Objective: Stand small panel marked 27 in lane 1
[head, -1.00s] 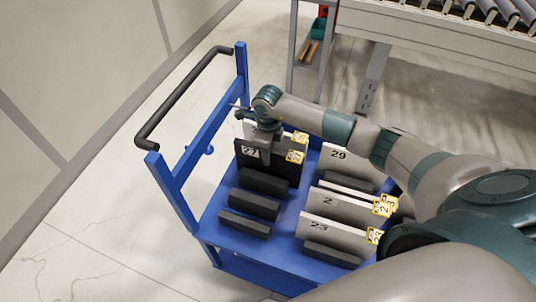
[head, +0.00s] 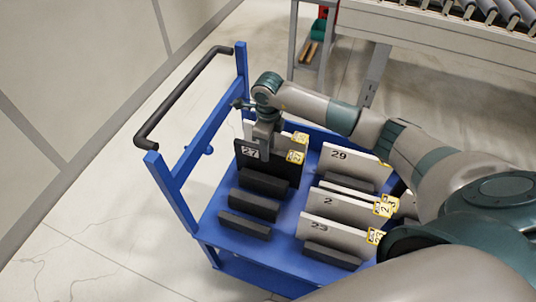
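The dark panel marked 27 (head: 281,171) stands upright in the left row of the blue cart, its white number label at its upper left and a yellow-edged tag at its upper right. My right gripper (head: 263,151) points down at the panel's top edge, in front of part of its upper face. Its fingertips overlap the panel in this view, so I cannot tell whether they grip it. My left gripper is out of view. No lane number can be read.
The blue cart (head: 228,237) has dark slotted blocks (head: 254,206), several without panels at front left. Light panels marked 29 (head: 358,163), 2 (head: 349,206) and 23 (head: 339,232) stand at right. A light panel stands behind 27. A roller conveyor (head: 440,22) is behind.

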